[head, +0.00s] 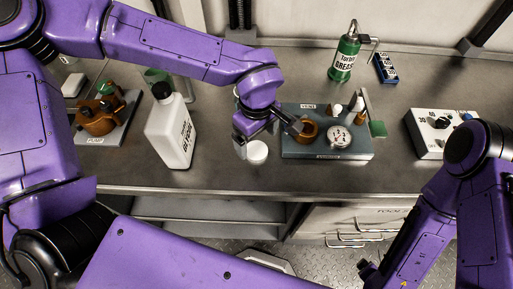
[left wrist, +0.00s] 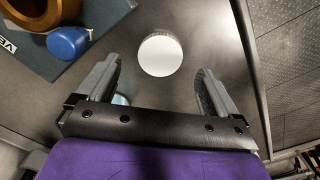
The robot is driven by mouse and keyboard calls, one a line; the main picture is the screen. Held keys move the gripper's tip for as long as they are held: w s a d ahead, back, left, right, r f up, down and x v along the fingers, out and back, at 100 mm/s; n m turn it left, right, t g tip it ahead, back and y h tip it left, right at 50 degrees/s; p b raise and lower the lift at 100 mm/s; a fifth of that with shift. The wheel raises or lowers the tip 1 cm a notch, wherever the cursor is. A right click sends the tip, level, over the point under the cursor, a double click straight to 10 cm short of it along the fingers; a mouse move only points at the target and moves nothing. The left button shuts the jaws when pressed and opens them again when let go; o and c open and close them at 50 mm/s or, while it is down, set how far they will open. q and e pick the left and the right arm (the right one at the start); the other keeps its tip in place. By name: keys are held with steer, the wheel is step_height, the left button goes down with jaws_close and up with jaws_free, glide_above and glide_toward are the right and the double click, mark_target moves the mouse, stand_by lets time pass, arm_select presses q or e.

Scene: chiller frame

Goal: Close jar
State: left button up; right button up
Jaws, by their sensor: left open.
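A round white lid (head: 257,152) lies on the grey counter near its front edge. It also shows in the left wrist view (left wrist: 160,55), ahead of and between the fingertips. My left gripper (head: 268,138) is open and empty, above and just behind the lid.
A white bottle (head: 172,132) stands left of my left gripper. A grey plate with a copper ring and a gauge (head: 338,137) lies to the right. A green grease can (head: 345,58) stands behind. A white control box (head: 430,133) is further right. The counter's front edge is close.

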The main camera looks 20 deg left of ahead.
mark_target(256, 149)
arm_select(q)
step_height(256, 149, down, 4)
steer(key=shift+a+f, duration=0.1)
steer(key=c, duration=1.1)
